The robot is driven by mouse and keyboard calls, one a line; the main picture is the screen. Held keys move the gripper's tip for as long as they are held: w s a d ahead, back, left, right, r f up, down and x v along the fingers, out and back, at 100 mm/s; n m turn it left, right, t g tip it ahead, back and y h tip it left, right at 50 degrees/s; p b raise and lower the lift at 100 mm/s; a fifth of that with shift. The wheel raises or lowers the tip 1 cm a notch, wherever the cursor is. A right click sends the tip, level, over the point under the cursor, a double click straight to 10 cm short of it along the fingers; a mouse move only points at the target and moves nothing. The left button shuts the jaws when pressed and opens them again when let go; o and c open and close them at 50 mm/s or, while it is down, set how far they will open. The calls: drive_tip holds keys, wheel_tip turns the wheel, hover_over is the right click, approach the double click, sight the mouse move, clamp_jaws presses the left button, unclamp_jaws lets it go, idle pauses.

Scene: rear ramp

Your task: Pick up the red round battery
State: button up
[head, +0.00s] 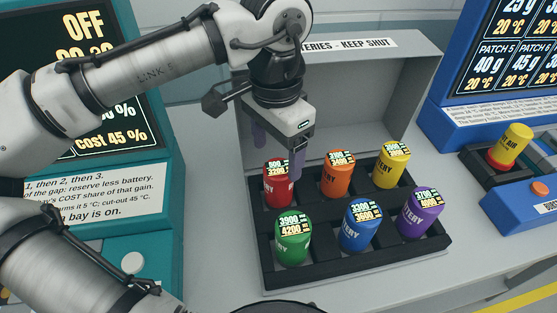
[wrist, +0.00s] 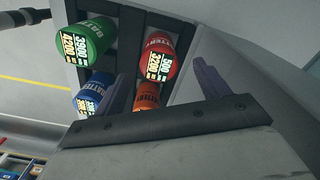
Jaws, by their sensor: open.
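The red round battery (head: 277,190) stands upright in the back left compartment of a black rack (head: 335,268). My gripper (head: 278,160) is open and empty, with its purple fingers above and close to the red battery. One finger partly covers the battery's right side in the head view. In the wrist view the red battery (wrist: 158,48) shows beyond and between the two spread fingers (wrist: 166,85). I cannot tell whether a finger touches it.
An orange battery (head: 337,181) stands just right of the red one, and a green battery (head: 292,246) stands in front. Blue (head: 356,231), yellow (head: 390,170) and purple (head: 415,222) batteries fill the rest. A raised grey lid (head: 400,100) stands behind the rack.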

sight(279, 167)
drive_tip(key=shift+w, duration=0.15)
drive_tip(key=shift+s+f, duration=0.2)
drive_tip(key=shift+f, duration=0.95)
drive_tip(key=f+p, duration=0.1)
drive_tip(key=f, duration=0.4)
drive_tip(key=shift+d, duration=0.2)
drive_tip(key=shift+c, duration=0.4)
drive_tip(key=shift+w, duration=0.1)
drive_tip(key=c, duration=1.2)
drive_tip(key=shift+r, duration=0.1)
drive_tip(key=shift+c, duration=0.2)
